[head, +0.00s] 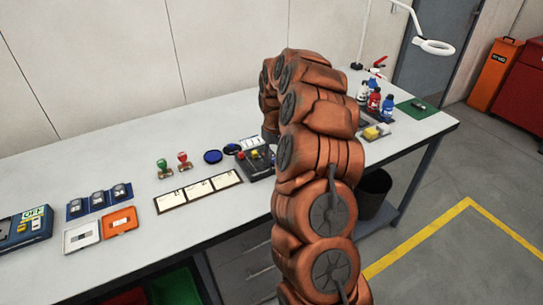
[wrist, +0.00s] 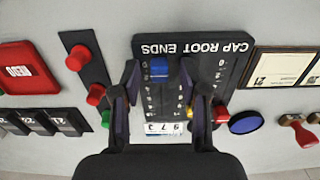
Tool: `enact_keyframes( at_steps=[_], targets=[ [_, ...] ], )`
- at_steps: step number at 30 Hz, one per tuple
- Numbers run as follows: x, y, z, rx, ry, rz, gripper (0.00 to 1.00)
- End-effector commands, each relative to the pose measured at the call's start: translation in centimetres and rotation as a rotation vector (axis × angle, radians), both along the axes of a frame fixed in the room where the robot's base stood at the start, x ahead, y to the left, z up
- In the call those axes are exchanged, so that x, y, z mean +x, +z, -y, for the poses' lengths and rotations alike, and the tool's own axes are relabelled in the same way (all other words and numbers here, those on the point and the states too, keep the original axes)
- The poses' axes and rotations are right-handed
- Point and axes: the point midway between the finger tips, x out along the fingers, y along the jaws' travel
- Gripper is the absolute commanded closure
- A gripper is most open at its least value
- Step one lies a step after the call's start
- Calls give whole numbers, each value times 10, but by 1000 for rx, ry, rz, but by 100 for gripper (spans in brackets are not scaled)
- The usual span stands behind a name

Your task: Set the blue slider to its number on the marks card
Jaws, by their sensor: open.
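The dark slider panel (wrist: 208,75), lettered "CAP ROOT ENDS" upside down in the wrist view, also shows in the head view (head: 258,167), partly behind my arm. The blue slider (wrist: 160,68) is at the lettered end of its scale. My gripper (wrist: 158,74) is open, its fingers on either side of the blue slider in the picture with gaps; its height above the panel is unclear. A white card (wrist: 165,128) with small digits, perhaps the marks card, is at the panel's other end, partly hidden by my gripper. My gripper is hidden in the head view.
Yellow (wrist: 188,111) and red (wrist: 221,113) knobs are near my right finger. A dark strip with red knobs (wrist: 77,59) and a green one lies left. A blue disc (wrist: 245,122), stamps (head: 183,160) and a framed card strip (head: 198,189) are nearby.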

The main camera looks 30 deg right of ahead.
Motion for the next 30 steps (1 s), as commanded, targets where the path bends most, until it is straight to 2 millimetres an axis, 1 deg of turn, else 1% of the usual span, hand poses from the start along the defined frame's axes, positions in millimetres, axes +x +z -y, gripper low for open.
enact_keyframes(
  at_steps=[6, 18, 30],
  targets=[
    [0, -1, 0, 0, -1, 1, 57],
    [0, -1, 0, -1, 0, 0, 99],
    [0, -1, 0, -1, 0, 0, 100]
  ],
)
